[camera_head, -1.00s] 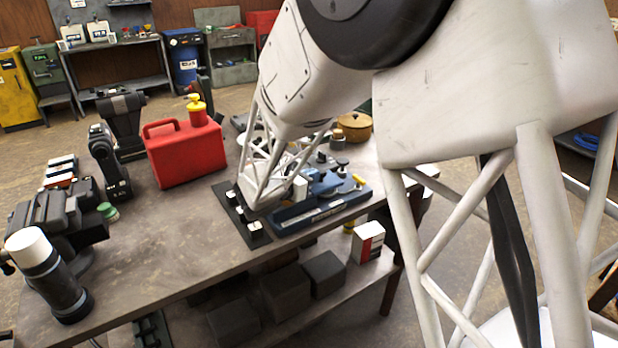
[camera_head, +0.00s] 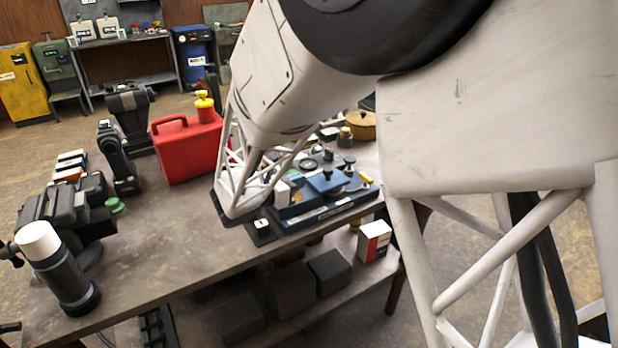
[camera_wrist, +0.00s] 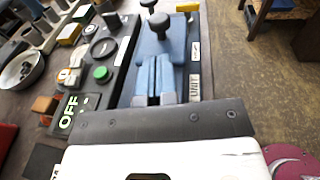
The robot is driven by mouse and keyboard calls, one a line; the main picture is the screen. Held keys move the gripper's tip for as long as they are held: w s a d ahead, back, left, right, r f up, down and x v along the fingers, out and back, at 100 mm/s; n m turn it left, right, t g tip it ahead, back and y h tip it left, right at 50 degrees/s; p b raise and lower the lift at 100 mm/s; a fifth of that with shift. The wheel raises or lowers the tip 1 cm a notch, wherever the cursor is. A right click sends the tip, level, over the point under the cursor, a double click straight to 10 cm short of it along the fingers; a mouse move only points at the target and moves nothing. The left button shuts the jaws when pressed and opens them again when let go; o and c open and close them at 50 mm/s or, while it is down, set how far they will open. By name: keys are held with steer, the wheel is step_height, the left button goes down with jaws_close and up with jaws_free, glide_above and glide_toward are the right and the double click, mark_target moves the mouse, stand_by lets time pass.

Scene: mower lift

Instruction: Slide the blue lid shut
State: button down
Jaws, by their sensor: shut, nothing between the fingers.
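The blue lid (camera_head: 327,182) is a flat plate with a black knob, on a blue-sided unit (camera_head: 318,213) near the table's right end. In the wrist view the lid (camera_wrist: 163,42) lies ahead of my gripper, on a long dark-and-blue base, with black knobs at its far part. My gripper (camera_wrist: 154,85) is shut and empty, its two fingers side by side and pointing along the lid. The fingertips are at or just above the lid's near part; I cannot tell whether they touch it. In the head view my arm hides the fingers.
A red fuel can (camera_head: 187,147) stands left of my arm. A white-topped cylinder (camera_head: 58,265) stands at the table's left. The table's front middle is clear.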

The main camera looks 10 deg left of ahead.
steer(key=f+v, duration=0.1)
steer(key=v, duration=0.5)
steer(key=shift+s+a+r, duration=0.15)
steer(key=shift+s+r, duration=0.05)
steer(key=shift+r, duration=0.25)
steer(key=s+d+r+m+g, duration=0.2)
steer(key=d+m+g, duration=0.15)
steer(key=d, duration=0.55)
steer(key=s+d+r+m+g, duration=0.25)
steer(key=d+m, duration=0.25)
steer(key=d, duration=0.5)
steer(key=s+d+r+m+g, duration=0.2)
steer(key=d+m+g, duration=0.15)
steer(key=d, duration=0.55)
steer(key=s+d+r+m+y, duration=0.1)
steer(key=s+d+m+y, duration=0.3)
steer(key=s+d+m, duration=0.3)
steer(key=s+d+r+m+g+y, duration=0.1)
steer(key=s+d+m+y, duration=0.4)
steer(key=s+m, duration=0.5)
steer(key=s+d, duration=0.2)
steer(key=s, duration=0.1)
steer(key=shift+d+y, duration=0.3)
